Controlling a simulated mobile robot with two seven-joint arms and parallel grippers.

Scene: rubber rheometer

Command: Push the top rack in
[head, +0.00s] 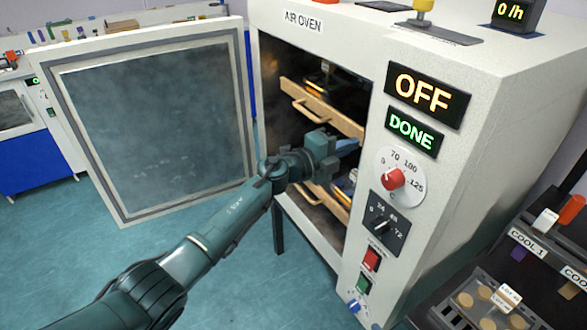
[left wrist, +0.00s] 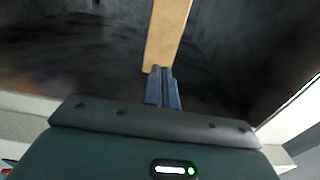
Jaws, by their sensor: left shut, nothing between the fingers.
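The top rack (head: 325,108) is a wooden-fronted shelf with a handle, inside the open air oven (head: 310,215). Its front bar slants down to the right, and a small item sits behind it. My left gripper (head: 347,146) is shut and empty in the oven opening, by the right end of the top rack's bar. In the left wrist view the shut fingers (left wrist: 163,86) point at a wooden bar (left wrist: 167,30) and overlap its near end. I cannot tell whether they touch it, or which rack it is. My right gripper is in neither view.
A lower wooden rack (head: 325,203) shows below my gripper, partly hidden by it. The oven door (head: 150,115) stands wide open to the left. The control panel, with OFF (head: 428,94) and DONE (head: 413,133) displays, flanks the opening on the right. Cooling trays (head: 490,300) stand lower right.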

